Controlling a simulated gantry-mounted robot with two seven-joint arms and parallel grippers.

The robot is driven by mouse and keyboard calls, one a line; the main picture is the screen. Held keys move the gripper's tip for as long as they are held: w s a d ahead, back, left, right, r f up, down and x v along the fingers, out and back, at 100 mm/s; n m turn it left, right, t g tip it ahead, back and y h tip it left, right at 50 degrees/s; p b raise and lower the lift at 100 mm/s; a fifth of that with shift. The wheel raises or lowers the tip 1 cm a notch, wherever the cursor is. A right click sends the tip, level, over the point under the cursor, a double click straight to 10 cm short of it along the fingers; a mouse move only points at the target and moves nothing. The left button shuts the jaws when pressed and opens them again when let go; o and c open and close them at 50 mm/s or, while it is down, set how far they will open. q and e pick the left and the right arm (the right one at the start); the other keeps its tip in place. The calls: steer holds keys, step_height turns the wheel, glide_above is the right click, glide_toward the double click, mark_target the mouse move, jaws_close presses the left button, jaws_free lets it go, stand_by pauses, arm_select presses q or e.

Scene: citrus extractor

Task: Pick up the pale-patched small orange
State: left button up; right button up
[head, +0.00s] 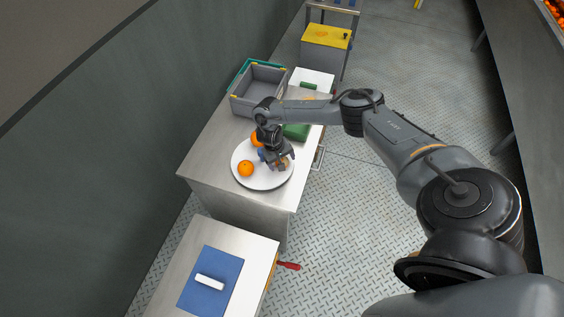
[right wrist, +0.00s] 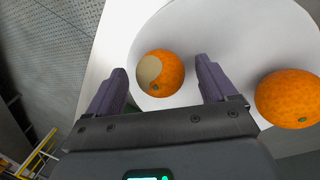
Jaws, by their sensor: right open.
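The pale-patched small orange (right wrist: 170,75) lies on the white plate (right wrist: 145,45) in the right wrist view, its beige patch on the left side. My right gripper (right wrist: 161,68) is open, with the dark fingers on either side of the orange in the picture. I cannot tell whether they touch it. In the head view my right gripper (head: 281,163) is low over the right part of the plate (head: 262,184) and largely hides what is under it. A plain orange (head: 245,168) sits at the plate's left; another (head: 257,139) shows behind. My left gripper is not in view.
In the right wrist view a plain orange (right wrist: 289,98) lies right of the gripper. Behind the plate stand a grey crate (head: 258,103) and a green item (head: 296,132). A nearer counter holds a blue mat (head: 205,298) with a white object (head: 209,282).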

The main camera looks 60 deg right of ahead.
steer(key=c, duration=1.2)
steer(key=shift+o, duration=0.2)
steer(key=shift+r, duration=0.1)
